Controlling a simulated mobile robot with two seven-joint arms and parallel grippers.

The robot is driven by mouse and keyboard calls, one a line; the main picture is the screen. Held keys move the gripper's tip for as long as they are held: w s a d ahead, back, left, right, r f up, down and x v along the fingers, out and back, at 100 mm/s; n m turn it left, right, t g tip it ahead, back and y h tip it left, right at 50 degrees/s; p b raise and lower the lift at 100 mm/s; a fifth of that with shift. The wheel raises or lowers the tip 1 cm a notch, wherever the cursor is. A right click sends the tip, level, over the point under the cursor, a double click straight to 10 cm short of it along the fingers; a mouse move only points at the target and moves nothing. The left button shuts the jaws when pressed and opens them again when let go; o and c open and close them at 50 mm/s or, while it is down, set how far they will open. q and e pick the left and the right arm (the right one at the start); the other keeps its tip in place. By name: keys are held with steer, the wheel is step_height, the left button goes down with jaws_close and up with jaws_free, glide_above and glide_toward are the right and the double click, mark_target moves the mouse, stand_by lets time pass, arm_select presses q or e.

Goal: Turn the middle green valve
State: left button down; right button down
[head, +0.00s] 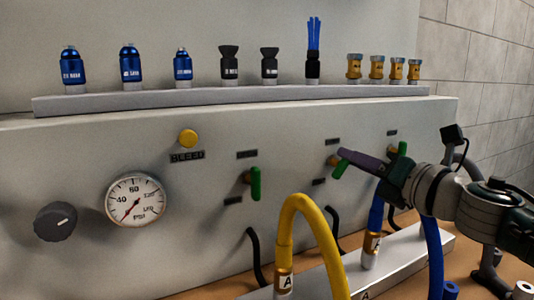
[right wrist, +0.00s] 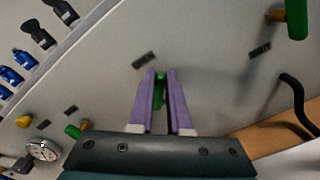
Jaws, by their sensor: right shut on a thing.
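The middle green valve (head: 339,169) is on the grey panel, on a brass stem. Its handle looks tilted in the head view. My right gripper (head: 344,154) reaches in from the right, its purple fingers at this valve. In the right wrist view, the right gripper (right wrist: 161,73) is shut on the green handle (right wrist: 160,92), which shows between the fingers; they hide part of it. The left green valve (head: 255,184) stands upright. The right green valve (head: 402,148) is partly behind my right gripper's body. My left gripper is not in view.
A pressure gauge (head: 135,199), a dark knob (head: 56,221) and a yellow bleed button (head: 188,138) are on the panel's left. A yellow hose (head: 296,210) arches in front, below the valves. A blue hose (head: 433,255) hangs under my right arm. Bottles and fittings line the shelf (head: 200,97).

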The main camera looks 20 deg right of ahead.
arm_select(q)
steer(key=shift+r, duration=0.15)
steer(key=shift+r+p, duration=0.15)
steer(key=shift+p, duration=0.15)
arm_select(e)
steer(key=shift+d+f+m, duration=0.15)
steer(key=shift+f+m, duration=0.1)
steer(key=shift+m, duration=1.45)
steer(key=shift+d+f+m, duration=0.1)
steer(key=shift+f+m, duration=0.15)
steer(key=shift+m, duration=1.45)
steer(key=shift+d+f+m, duration=0.15)
steer(key=shift+f+m, duration=0.1)
steer(key=shift+m, duration=1.45)
steer(key=c, duration=0.9)
jaws_free()
steer(key=shift+o, duration=0.2)
